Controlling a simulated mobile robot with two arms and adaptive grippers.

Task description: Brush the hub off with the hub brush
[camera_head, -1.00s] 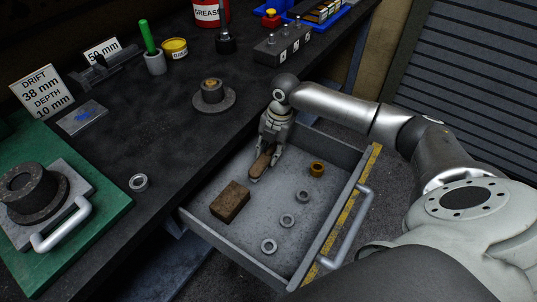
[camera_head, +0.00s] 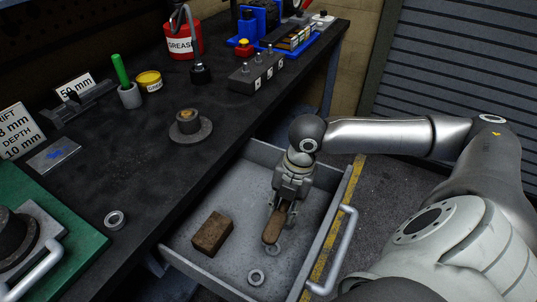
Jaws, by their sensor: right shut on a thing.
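My right gripper (camera_head: 281,207) is over the open drawer, shut on the hub brush (camera_head: 272,228), which shows as a brown wooden, elongated piece pointing down toward the drawer floor. Its bristles cannot be made out, and I cannot tell whether it clears the floor. A grey flanged hub (camera_head: 190,127) with a brownish centre stands on the dark bench, up and left of the gripper. Another dark round flanged part (camera_head: 14,238) sits at the left edge on a plate over a green mat. My left gripper is not in view.
The drawer (camera_head: 213,267) holds a brown block (camera_head: 211,233) and metal rings (camera_head: 257,277), one partly behind the brush. On the bench are a loose ring (camera_head: 115,220), a yellow tin (camera_head: 149,81), a green-handled tool in a cup (camera_head: 130,95) and a red grease can (camera_head: 184,40).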

